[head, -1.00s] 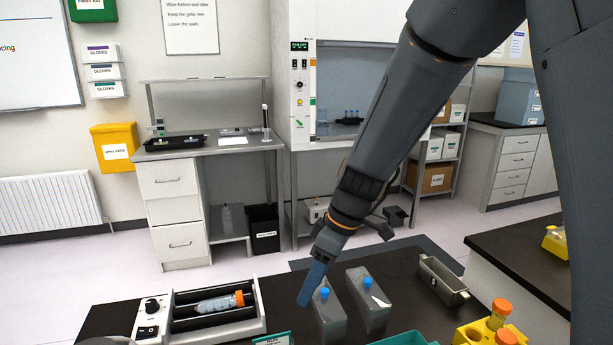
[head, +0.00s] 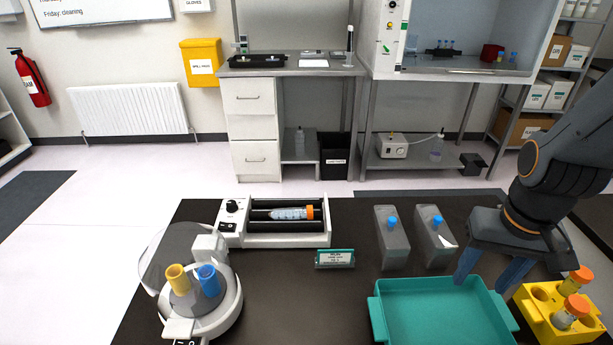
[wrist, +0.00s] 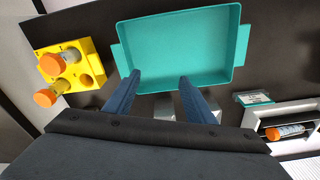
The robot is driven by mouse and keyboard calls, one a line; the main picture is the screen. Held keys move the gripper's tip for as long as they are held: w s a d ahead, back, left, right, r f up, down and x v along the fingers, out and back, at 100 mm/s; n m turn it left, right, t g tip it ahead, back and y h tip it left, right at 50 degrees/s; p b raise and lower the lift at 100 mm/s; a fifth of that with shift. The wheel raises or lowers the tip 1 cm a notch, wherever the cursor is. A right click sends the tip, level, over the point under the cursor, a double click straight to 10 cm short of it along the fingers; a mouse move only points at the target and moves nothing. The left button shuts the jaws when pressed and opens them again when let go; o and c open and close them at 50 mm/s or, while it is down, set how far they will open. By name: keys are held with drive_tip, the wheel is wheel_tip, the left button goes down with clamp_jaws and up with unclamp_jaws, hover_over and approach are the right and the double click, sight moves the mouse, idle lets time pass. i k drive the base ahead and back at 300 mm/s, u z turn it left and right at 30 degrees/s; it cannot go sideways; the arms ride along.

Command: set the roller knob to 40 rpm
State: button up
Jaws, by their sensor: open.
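The roller (head: 280,222) is a white unit with black rollers, standing at the back of the dark bench in the head view. A tube with an orange cap (head: 309,212) lies on its rollers. The roller's black knob (head: 233,206) is at the upper left of its control panel, with a black switch below it. The knob's setting is too small to read. My gripper (head: 488,278) is open and empty, fingers pointing down near the teal tray, well to the right of the roller. In the wrist view, my gripper (wrist: 160,88) shows its two blue fingers apart over the tray's edge.
The teal tray (head: 377,318) is empty. A yellow rack (head: 541,325) with orange-capped tubes stands at right. Two grey bottles with blue caps (head: 392,245) (head: 435,245) stand between roller and gripper. A small sign (head: 334,259) and a round device (head: 228,315) are also on the bench.

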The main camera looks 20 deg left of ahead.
sight(232, 206)
drive_tip(key=u, duration=0.05)
drive_tip(key=k, duration=1.1)
drive_tip(key=u, duration=1.15)
drive_tip(key=i, duration=0.5)
